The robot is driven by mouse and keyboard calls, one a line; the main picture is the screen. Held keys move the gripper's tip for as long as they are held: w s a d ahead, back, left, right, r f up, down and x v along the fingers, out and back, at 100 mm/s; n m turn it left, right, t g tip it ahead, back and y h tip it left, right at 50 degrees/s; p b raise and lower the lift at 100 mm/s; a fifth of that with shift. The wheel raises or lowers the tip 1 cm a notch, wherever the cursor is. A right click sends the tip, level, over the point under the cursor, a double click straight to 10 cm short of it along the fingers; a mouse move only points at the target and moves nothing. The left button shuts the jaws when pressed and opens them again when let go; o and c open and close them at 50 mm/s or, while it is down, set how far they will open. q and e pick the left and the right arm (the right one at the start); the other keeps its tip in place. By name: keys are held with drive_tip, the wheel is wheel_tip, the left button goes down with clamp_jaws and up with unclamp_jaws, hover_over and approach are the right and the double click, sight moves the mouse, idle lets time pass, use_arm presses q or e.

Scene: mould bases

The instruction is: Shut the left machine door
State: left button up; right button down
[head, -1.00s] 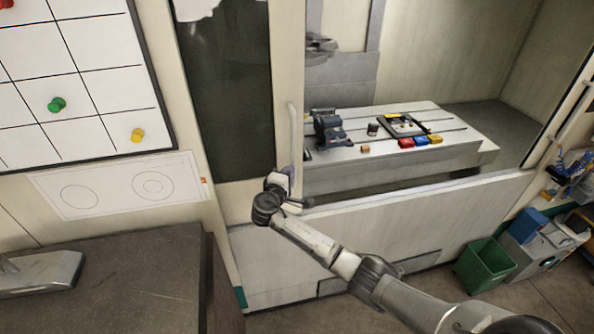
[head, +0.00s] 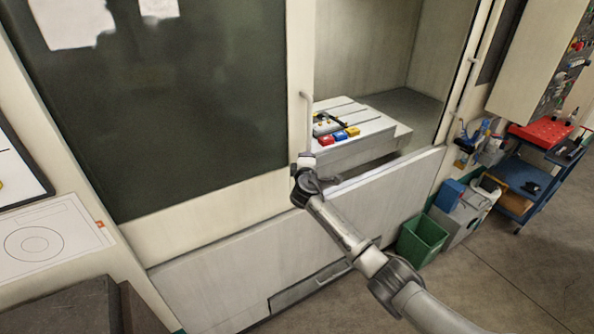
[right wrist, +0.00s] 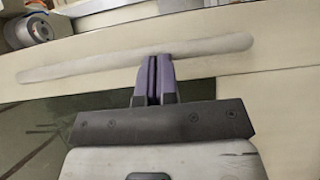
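The left machine door (head: 200,110) is a pale sliding panel with a large dark window. Its pale vertical handle (head: 307,115) is near its right edge, and the handle also crosses the right wrist view (right wrist: 90,66) as a long bar. The doorway to the right of the door is partly open. My right gripper (head: 304,162) is at the lower part of the handle. In the right wrist view its purple fingers (right wrist: 154,62) are together, with their tips overlapping the bar; they do not straddle it. Contact is hard to tell. My left gripper is out of view.
Inside the machine is a pale table (head: 350,150) with red, blue and yellow blocks (head: 338,136). The right door's handle (head: 470,70) is beyond the opening. A green bin (head: 421,240) and blue cart (head: 530,185) stand at right.

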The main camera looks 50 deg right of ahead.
drive_tip(key=s+d+b, duration=0.1)
drive_tip(key=s+d, duration=0.2)
drive_tip(key=d, duration=1)
drive_tip(key=shift+s+d+b, duration=0.15)
drive_tip(key=shift+d+b, duration=0.15)
drive_tip(key=shift+b, duration=0.1)
drive_tip(key=shift+s+f, duration=0.1)
